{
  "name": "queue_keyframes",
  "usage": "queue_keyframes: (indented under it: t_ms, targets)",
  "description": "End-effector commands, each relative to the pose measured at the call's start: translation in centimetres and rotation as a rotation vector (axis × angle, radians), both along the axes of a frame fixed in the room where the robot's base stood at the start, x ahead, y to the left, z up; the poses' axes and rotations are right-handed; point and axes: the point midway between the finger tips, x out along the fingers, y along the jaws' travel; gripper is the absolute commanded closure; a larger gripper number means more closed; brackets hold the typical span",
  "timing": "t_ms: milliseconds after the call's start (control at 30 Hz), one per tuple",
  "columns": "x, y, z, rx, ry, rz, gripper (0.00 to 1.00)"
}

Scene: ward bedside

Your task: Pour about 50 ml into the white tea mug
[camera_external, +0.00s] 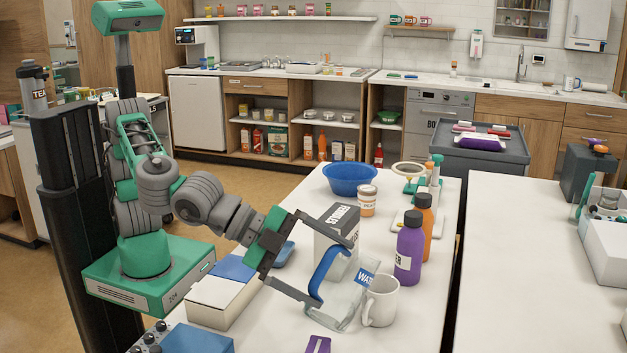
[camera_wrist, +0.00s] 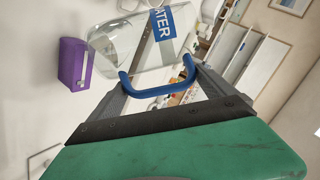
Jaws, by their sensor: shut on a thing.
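A clear pitcher (camera_external: 343,303) with a blue handle (camera_external: 321,272) and a blue WATER label is tilted over the front of the white table. My gripper (camera_external: 334,273) is shut on the handle. The white mug (camera_external: 380,301) stands upright just right of the pitcher, very close to it in the picture; I cannot tell whether they touch. In the wrist view the clear pitcher body (camera_wrist: 122,48) lies beyond the blue handle (camera_wrist: 158,90) between my fingers. The water level and the mug's inside cannot be made out, and no stream shows.
A purple bottle (camera_external: 409,248) and an orange bottle (camera_external: 424,214) stand behind the mug. A grey-white carton (camera_external: 336,240) is behind the pitcher. A white box (camera_external: 221,301) lies left, a purple item (camera_external: 318,345) in front. A blue bowl (camera_external: 350,180) is farther back.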

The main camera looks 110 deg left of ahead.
Motion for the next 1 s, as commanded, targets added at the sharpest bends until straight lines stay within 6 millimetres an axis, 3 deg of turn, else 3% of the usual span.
queue_keyframes:
  t_ms: [600,1000]
  targets:
    - [1.3,2.7,1.4,-0.348,0.167,0.002,0.75]
    - [1.8,3.6,1.5,-0.451,0.219,0.001,0.75]
